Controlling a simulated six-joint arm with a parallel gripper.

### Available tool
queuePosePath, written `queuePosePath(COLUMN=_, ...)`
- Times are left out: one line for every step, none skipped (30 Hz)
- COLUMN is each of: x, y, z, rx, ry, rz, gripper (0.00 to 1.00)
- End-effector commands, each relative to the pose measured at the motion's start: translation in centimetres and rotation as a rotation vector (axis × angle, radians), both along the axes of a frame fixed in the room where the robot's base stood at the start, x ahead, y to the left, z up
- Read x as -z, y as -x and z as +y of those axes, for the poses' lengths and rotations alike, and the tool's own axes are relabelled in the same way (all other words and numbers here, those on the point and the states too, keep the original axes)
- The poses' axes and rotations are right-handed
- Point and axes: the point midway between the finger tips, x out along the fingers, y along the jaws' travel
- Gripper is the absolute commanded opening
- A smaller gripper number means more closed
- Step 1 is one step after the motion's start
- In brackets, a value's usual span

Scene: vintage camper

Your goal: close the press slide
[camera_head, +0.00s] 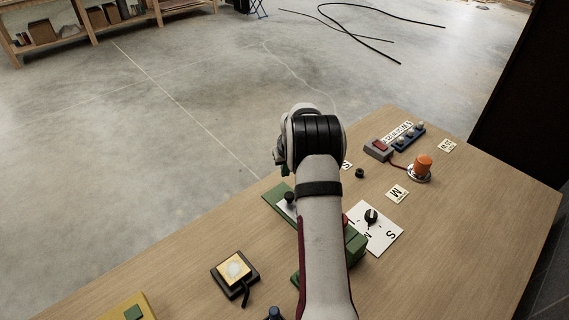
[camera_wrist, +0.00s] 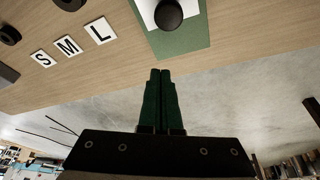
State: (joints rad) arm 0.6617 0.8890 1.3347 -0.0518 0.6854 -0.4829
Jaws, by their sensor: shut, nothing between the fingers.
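The press is a green body (camera_head: 355,243) on the wooden table, partly covered by my arm in the head view. At its far left end is a green plate with a white face and a black round knob (camera_head: 289,197). The wrist view shows the green plate (camera_wrist: 188,43) and the black knob (camera_wrist: 168,14) at the top. My gripper (camera_wrist: 161,72) has its two green fingers together and empty, with tips just below the plate's edge in that picture. Whether they touch it I cannot tell.
A yellow-topped pad (camera_head: 235,271) sits left. The wrist view shows S, M, L tiles (camera_wrist: 70,46). Bare floor lies beyond the table edge.

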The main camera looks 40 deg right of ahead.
Motion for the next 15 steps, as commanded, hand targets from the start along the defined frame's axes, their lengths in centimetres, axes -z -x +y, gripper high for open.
queuePosePath(x=1.1, y=-0.3, z=-0.1, rx=0.0, ry=-0.002, rz=0.002, gripper=0.0)
queuePosePath(x=1.7, y=-0.5, z=-0.1, rx=0.001, ry=-0.002, rz=0.002, gripper=0.0)
queuePosePath(x=2.5, y=-0.8, z=-0.3, rx=0.001, ry=-0.002, rz=0.002, gripper=0.0)
queuePosePath(x=3.1, y=-0.9, z=-0.4, rx=0.0, ry=-0.002, rz=0.002, gripper=0.0)
queuePosePath(x=3.6, y=-1.1, z=-0.4, rx=0.0, ry=-0.002, rz=0.001, gripper=0.0)
queuePosePath(x=3.3, y=-0.2, z=0.0, rx=0.001, ry=-0.001, rz=0.001, gripper=0.0)
queuePosePath(x=3.2, y=0.3, z=0.2, rx=0.002, ry=-0.002, rz=0.001, gripper=0.0)
queuePosePath(x=3.2, y=0.8, z=0.4, rx=0.001, ry=-0.001, rz=0.002, gripper=0.0)
queuePosePath(x=3.2, y=1.3, z=0.7, rx=0.001, ry=-0.001, rz=0.001, gripper=0.0)
queuePosePath(x=3.2, y=1.6, z=0.8, rx=0.002, ry=-0.001, rz=0.002, gripper=0.0)
queuePosePath(x=3.2, y=1.8, z=0.9, rx=0.002, ry=-0.001, rz=0.001, gripper=0.0)
queuePosePath(x=3.2, y=2.1, z=1.1, rx=0.001, ry=-0.001, rz=0.001, gripper=0.0)
queuePosePath(x=3.2, y=2.3, z=1.1, rx=0.001, ry=-0.001, rz=0.001, gripper=0.0)
queuePosePath(x=3.2, y=2.4, z=1.2, rx=0.002, ry=-0.001, rz=0.001, gripper=0.0)
queuePosePath(x=3.2, y=2.5, z=1.3, rx=0.002, ry=-0.001, rz=0.001, gripper=0.0)
